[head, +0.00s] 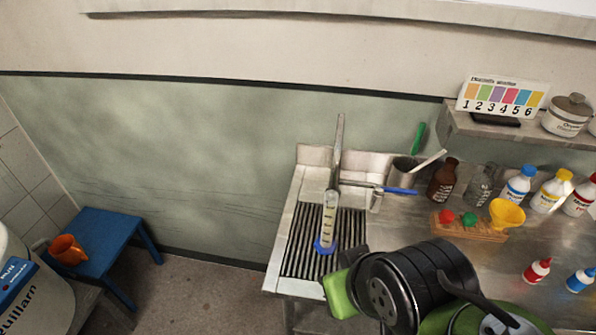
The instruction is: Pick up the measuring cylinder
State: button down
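The measuring cylinder (329,222) is clear with dark marks and a pale yellowish tint inside. It stands upright on its blue foot (325,248) on the ribbed drainboard (297,250) at the left end of the steel counter. Nothing grips it. Black and green parts of my own arm show at the lower right of it, in front of the counter, and appear apart from it. I cannot make out my gripper's fingers in this view.
A tall metal tap (337,150) rises just behind the cylinder. A grey pot (404,170) with tools, a brown bottle (443,180), a wooden block (468,228) and a yellow funnel (507,214) stand to the right. A blue stool (97,250) holds an orange jug (68,250).

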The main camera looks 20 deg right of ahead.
aim_at(325, 245)
jog(key=z, duration=1.65)
jog(key=j+u, duration=0.1)
jog(key=u, duration=1.1)
jog(key=j+u, duration=0.65)
